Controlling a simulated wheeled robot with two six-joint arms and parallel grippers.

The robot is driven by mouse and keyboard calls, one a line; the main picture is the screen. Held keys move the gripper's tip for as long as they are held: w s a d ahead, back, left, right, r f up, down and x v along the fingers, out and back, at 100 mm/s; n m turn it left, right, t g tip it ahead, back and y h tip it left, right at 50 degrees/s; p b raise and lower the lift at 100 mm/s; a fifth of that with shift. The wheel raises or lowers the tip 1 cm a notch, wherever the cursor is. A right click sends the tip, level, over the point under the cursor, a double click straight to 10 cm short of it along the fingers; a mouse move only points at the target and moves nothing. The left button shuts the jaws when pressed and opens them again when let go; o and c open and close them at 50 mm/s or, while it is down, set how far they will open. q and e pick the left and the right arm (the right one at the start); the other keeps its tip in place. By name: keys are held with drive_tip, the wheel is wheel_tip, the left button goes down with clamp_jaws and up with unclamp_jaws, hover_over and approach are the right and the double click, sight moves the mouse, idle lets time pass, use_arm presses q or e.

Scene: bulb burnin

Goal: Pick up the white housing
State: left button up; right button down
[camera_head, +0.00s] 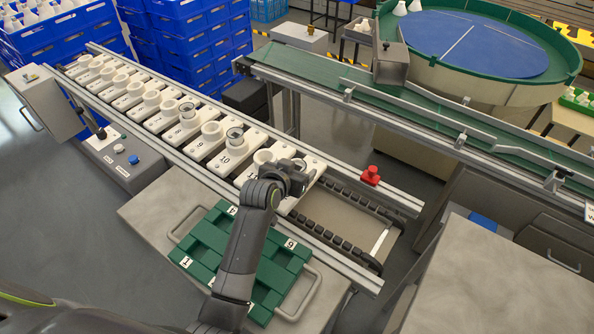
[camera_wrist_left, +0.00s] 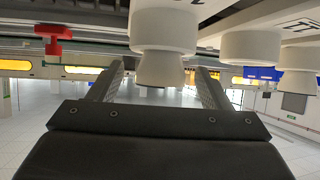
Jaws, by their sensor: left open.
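Several white housings stand on numbered white carriers in a row along the conveyor. The housing (camera_wrist_left: 165,40) nearest my left gripper (camera_head: 297,180) is at the row's right end. In the head view the gripper and wrist hide most of it. In the left wrist view, which looks upside down, this housing hangs between the two open fingers of the gripper (camera_wrist_left: 160,76). Gaps show on both sides, so the fingers appear not to grip it. My right gripper is out of view.
A green tray (camera_head: 207,237) with handles lies on the metal table in front of the conveyor. A red button (camera_head: 371,174) is on the conveyor's far rail; it also shows in the left wrist view (camera_wrist_left: 54,40). A control box (camera_head: 118,158) stands at left. Bare rollers lie to the right.

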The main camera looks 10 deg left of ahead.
use_arm(q)
drive_tip(key=shift+x, duration=0.8)
